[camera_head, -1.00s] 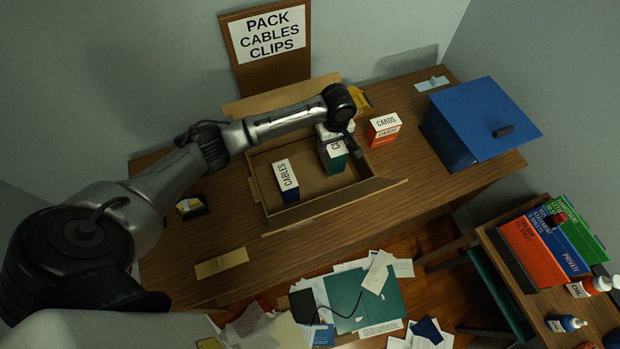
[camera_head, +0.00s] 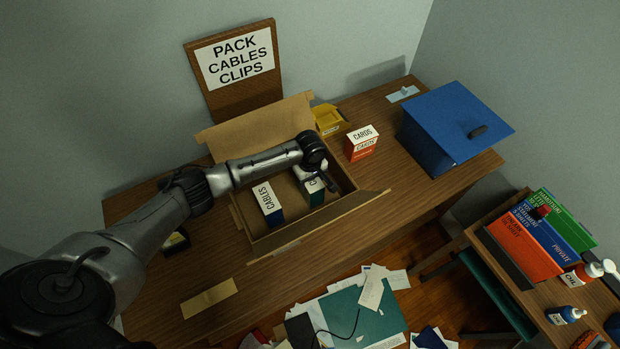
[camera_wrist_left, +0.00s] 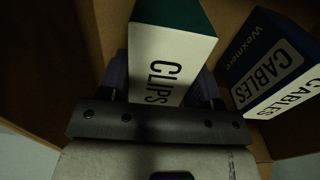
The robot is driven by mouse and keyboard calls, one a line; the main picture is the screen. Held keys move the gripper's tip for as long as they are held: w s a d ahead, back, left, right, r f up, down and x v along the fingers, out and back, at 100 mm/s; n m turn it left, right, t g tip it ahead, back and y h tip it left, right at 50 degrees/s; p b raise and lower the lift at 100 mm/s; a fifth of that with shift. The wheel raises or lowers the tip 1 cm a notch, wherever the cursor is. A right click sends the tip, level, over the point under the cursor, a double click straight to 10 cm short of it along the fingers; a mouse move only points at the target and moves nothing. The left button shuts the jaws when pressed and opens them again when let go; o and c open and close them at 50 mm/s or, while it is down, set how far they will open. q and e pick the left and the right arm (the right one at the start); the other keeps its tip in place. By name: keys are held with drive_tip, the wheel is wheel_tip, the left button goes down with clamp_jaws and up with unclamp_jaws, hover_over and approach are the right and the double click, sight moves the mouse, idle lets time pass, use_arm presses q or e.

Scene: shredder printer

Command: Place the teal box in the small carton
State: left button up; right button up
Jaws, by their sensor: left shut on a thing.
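The teal box is the white-topped box (camera_head: 315,194) marked CLIPS; in the left wrist view its teal end and white face (camera_wrist_left: 168,55) fill the space between the fingers. My left gripper (camera_head: 314,176) is shut on it. The box is inside the open carton (camera_head: 340,207), in its right part; whether it touches the carton floor I cannot tell. The blue-and-white CABLES box (camera_head: 268,203) stands in the carton to its left, and also shows in the left wrist view (camera_wrist_left: 275,60). My right gripper is not in view.
A red-and-white CARDS box (camera_head: 361,143) and a yellow tray (camera_head: 328,119) stand beyond the carton. A blue box (camera_head: 455,125) stands at the desk's right. A PACK CABLES CLIPS sign (camera_head: 236,62) stands behind. The carton's flaps are spread open.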

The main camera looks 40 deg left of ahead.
use_arm(q)
drive_tip(key=shift+f, duration=0.1)
drive_tip(key=o, duration=1.3)
drive_tip(key=shift+c, duration=0.2)
wheel_tip(320, 180, up, 12)
drive_tip(key=p, duration=0.2)
drive_tip(key=shift+r, duration=0.2)
